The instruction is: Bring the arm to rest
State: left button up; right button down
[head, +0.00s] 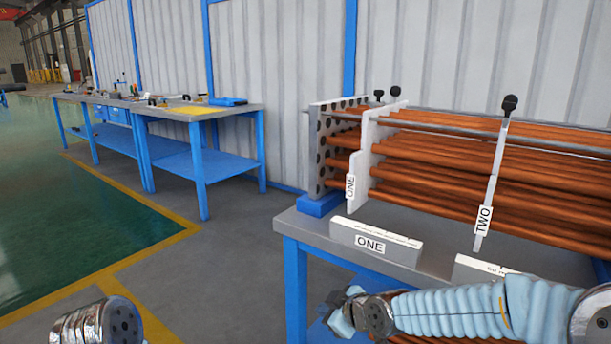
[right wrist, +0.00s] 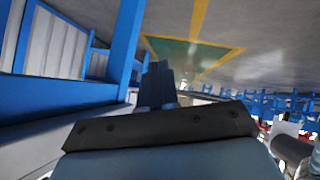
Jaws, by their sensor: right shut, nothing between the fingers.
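My right arm comes in from the lower right in a pale blue ribbed sleeve. My right gripper (head: 338,312) is at its left end, in front of and below the near edge of the tube-bundle table (head: 280,220). In the right wrist view its fingers (right wrist: 157,84) are together with nothing between them, pointing out over the floor. A shiny metal part of my left arm shows at the bottom left of the head view. My left gripper is out of view.
A copper tube bundle (head: 440,165) with upright plates ONE (head: 357,170) and TWO (head: 490,190) stands on the table. A white block labelled ONE (head: 376,238) and another block (head: 478,268) lie at its front. A blue workbench (head: 200,150) stands back left. Floor between is clear.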

jog(key=s+d+f+m+g+h, duration=0.1)
jog(key=s+f+m, duration=0.15)
jog(key=f, duration=0.55)
jog(key=s+d+f+m+g, duration=0.1)
jog(key=s+f+m+g, duration=0.15)
jog(key=f, duration=0.45)
jog(key=s+d+f+m+g, duration=0.2)
jog(key=s+f+m, duration=0.2)
jog(key=s+f, duration=0.5)
jog(key=s+d+f+m+g+h, duration=0.1)
jog(key=s+d+f+m+g, duration=0.1)
jog(key=s+f+m, duration=0.3)
jog(key=s+f, duration=0.4)
jog(key=s, duration=0.2)
jog(key=shift+s+f, duration=0.3)
jog(key=shift+s, duration=0.1)
